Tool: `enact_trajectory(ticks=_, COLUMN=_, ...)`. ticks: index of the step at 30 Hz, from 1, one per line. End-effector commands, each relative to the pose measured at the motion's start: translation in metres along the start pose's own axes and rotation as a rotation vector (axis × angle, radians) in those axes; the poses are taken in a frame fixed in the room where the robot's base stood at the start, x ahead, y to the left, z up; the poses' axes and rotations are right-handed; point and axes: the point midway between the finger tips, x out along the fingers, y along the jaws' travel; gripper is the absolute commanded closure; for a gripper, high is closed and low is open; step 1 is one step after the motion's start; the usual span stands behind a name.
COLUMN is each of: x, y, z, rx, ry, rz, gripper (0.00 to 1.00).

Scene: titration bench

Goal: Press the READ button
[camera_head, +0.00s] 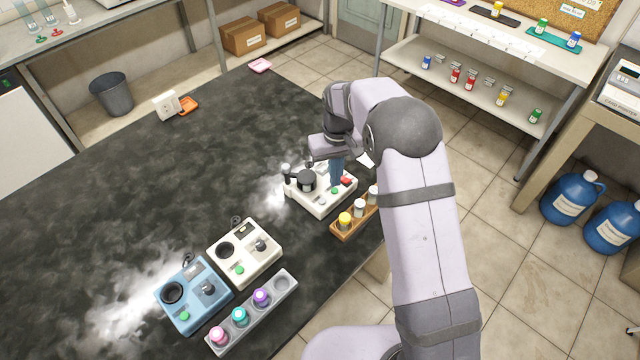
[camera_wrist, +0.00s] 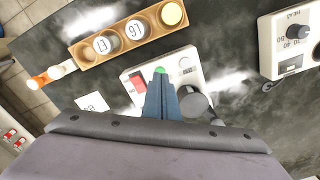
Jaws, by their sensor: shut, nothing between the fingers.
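A white instrument (camera_head: 318,208) stands on the dark bench below my gripper, with a black round part, a red part (camera_head: 346,181) and a green button (camera_head: 335,190). In the wrist view the instrument (camera_wrist: 198,66) lies ahead of the fingers, with the red part (camera_wrist: 137,84) to their left and the green button (camera_wrist: 160,70) right at their tips. My gripper (camera_head: 336,181) is shut and empty, its blue fingers pointing down over the instrument. It also shows in the wrist view (camera_wrist: 161,79). I cannot tell whether the tips touch the button. No READ label is legible.
A wooden rack (camera_head: 338,231) with capped vials stands close beside the instrument. A white heater-like unit (camera_head: 260,240), a blue unit (camera_head: 187,318) and a grey vial rack (camera_head: 276,317) stand to the lower left. The bench's upper left middle is clear.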

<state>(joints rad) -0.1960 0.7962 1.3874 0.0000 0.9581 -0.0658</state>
Motion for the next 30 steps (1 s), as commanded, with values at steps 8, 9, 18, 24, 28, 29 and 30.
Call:
enact_trajectory(ticks=8, x=-0.023, y=0.0, z=0.0, rx=0.0, ry=0.001, rz=0.0, gripper=1.0)
enact_trajectory(ticks=9, x=-0.026, y=0.0, z=0.0, rx=0.0, ry=0.001, rz=0.0, gripper=1.0)
enact_trajectory(ticks=18, x=-0.046, y=0.0, z=0.0, rx=0.0, ry=0.0, rz=0.0, gripper=1.0)
enact_trajectory(ticks=24, x=-0.049, y=0.0, z=0.0, rx=0.0, ry=0.0, rz=0.0, gripper=1.0)
enact_trajectory(ticks=28, x=-0.049, y=0.0, z=0.0, rx=0.0, ry=0.0, rz=0.0, gripper=1.0)
enact_trajectory(ticks=29, x=-0.049, y=0.0, z=0.0, rx=0.0, ry=0.0, rz=0.0, gripper=1.0)
enact_trajectory(ticks=30, x=-0.049, y=0.0, z=0.0, rx=0.0, ry=0.0, rz=0.0, gripper=1.0)
